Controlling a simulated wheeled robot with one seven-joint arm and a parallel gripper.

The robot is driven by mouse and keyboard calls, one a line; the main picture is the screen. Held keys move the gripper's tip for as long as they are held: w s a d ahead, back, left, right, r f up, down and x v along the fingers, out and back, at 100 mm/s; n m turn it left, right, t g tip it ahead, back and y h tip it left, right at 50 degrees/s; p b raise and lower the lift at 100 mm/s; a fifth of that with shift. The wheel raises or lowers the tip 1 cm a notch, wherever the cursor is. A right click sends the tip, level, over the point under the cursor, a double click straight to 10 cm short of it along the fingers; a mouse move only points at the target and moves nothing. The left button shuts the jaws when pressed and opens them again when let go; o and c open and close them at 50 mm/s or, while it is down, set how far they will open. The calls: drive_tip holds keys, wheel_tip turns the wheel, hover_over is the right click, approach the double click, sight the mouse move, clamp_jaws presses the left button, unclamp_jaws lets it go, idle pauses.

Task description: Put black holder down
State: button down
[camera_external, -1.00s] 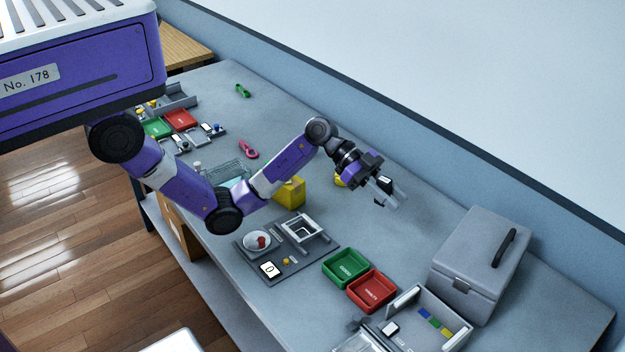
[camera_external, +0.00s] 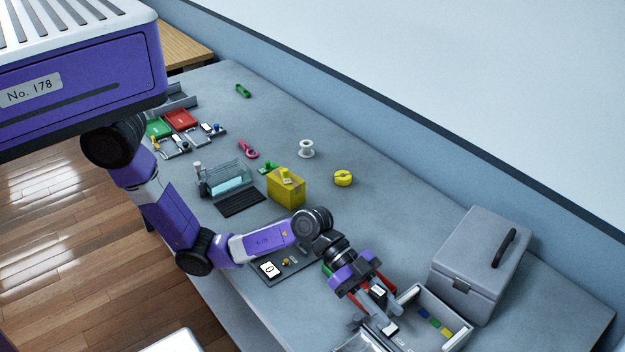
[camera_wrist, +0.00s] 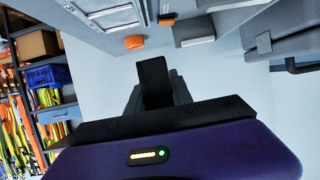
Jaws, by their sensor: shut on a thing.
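My gripper (camera_external: 375,302) is shut on the black holder (camera_external: 379,291), a small dark piece with a white patch. In the external view they are over the front right of the bench, at the left side of the grey open tray (camera_external: 462,335). In the wrist view the black holder (camera_wrist: 153,78) stands up between the two grey fingers of my gripper (camera_wrist: 155,95). I cannot tell whether the holder touches a surface below.
A grey lidded box (camera_external: 478,262) stands right of the tray. My arm mostly hides the red bin (camera_external: 386,281) and the green bin (camera_external: 328,271). A yellow box (camera_external: 286,190), white spool (camera_external: 307,149) and yellow roll (camera_external: 343,178) stand farther back. The bench between spool and lidded box is clear.

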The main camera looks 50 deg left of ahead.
drive_tip(key=s+a+r+n+t+y, duration=0.1)
drive_tip(key=r+n+t+y, duration=0.1)
drive_tip(key=n+t, duration=0.1)
drive_tip(key=s+a+r+n+t+y, duration=0.1)
drive_tip(key=s+a+n+t+y, duration=0.1)
drive_tip(key=n+t, duration=0.2)
drive_tip(key=s+a+r+n+t+y, duration=0.1)
drive_tip(key=r+n+t+y, duration=0.1)
drive_tip(key=n+t, duration=0.1)
drive_tip(key=shift+s+a+r+n+t+y+b, duration=0.2)
drive_tip(key=shift+a+r+n+t+y+b, duration=0.15)
drive_tip(key=shift+n, duration=0.25)
wheel_tip(320, 180, up, 3)
drive_tip(key=n+t+y, duration=0.2)
drive_tip(key=n+y, duration=0.4)
drive_tip(key=y, duration=0.1)
hover_over(337, 317)
wheel_tip(337, 317, down, 20)
drive_tip(key=shift+r, duration=0.25)
drive_tip(key=shift+f, duration=0.1)
drive_tip(key=c, duration=1.4)
unclamp_jaws()
